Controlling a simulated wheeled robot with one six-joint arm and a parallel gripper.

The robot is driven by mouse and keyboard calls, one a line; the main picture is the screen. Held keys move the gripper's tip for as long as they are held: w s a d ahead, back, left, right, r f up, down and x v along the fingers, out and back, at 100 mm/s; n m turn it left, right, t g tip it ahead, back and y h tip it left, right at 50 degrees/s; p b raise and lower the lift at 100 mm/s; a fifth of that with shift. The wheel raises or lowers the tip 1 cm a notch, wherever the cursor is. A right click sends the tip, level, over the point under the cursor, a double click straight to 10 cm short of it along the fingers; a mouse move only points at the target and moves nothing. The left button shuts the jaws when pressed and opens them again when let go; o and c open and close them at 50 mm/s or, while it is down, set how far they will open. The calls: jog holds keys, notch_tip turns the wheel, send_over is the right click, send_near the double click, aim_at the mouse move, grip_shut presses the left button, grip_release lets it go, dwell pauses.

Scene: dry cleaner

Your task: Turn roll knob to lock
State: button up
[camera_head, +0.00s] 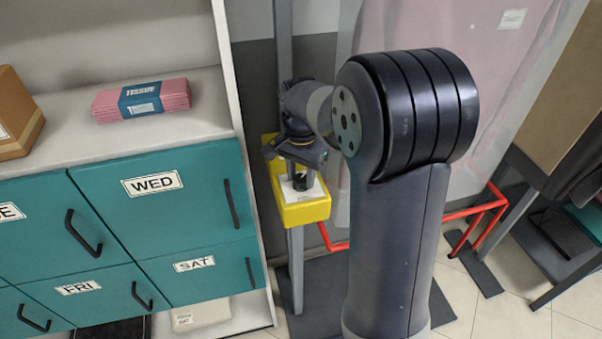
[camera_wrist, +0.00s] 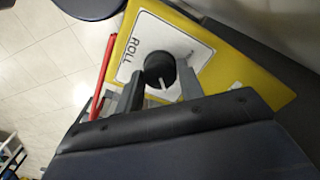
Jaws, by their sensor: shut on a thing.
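The roll knob (camera_wrist: 160,68) is a round black knob with a pale pointer line, on a white plate (camera_wrist: 141,36) marked "ROLL". The plate sits on a yellow control box (camera_wrist: 232,62), which also shows in the head view (camera_head: 302,212). In the wrist view my gripper (camera_wrist: 160,85) has one finger on each side of the knob and is shut on it. In the head view my gripper (camera_head: 303,172) points down at the box, and the knob (camera_head: 301,181) shows dark just below it. The plate's right part is partly hidden by a finger.
A teal cabinet (camera_head: 160,215) with labelled doors stands at the left, with a pink tissue pack (camera_head: 141,100) on top. A red bar (camera_head: 475,208) runs low behind my arm. A dark rack (camera_head: 560,245) stands at the right.

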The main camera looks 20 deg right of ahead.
aim_at(301, 178)
jog(key=o, duration=1)
notch_tip(301, 178, up, 11)
jog(key=shift+b, duration=0.4)
jog(key=shift+f, duration=0.15)
notch_tip(301, 178, down, 11)
jog(key=shift+r+p, duration=0.15)
jog(key=shift+p, duration=0.25)
dwell(0.4)
